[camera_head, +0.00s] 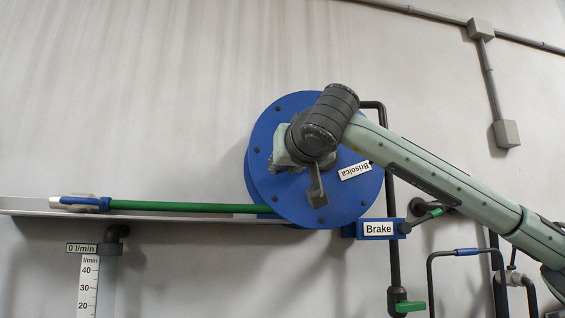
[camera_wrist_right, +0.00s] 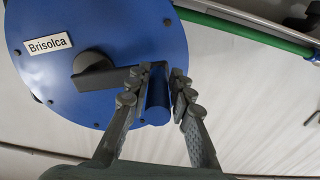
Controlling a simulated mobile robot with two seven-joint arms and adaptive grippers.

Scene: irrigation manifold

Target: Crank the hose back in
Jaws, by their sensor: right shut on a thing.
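The blue hose reel (camera_head: 275,195) with a "Brisolca" label is mounted on the wall; it fills the left of the right wrist view (camera_wrist_right: 100,30). Its dark crank arm (camera_wrist_right: 105,80) ends in a blue handle (camera_wrist_right: 157,98). My right gripper (camera_wrist_right: 161,85) is shut on this handle, one finger on each side. In the head view my right wrist covers the handle and most of the fingers. The green hose (camera_head: 180,207) runs left from the reel's lower edge to a blue and white nozzle (camera_head: 80,203). My left gripper is not in view.
A blue "Brake" box (camera_head: 376,229) with a green-tipped lever (camera_head: 432,213) sits below right of the reel. A grey rail (camera_head: 30,206) runs under the hose. A flow gauge (camera_head: 88,285) reading 0 l/min hangs below left. Dark pipes (camera_head: 394,265) stand at right.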

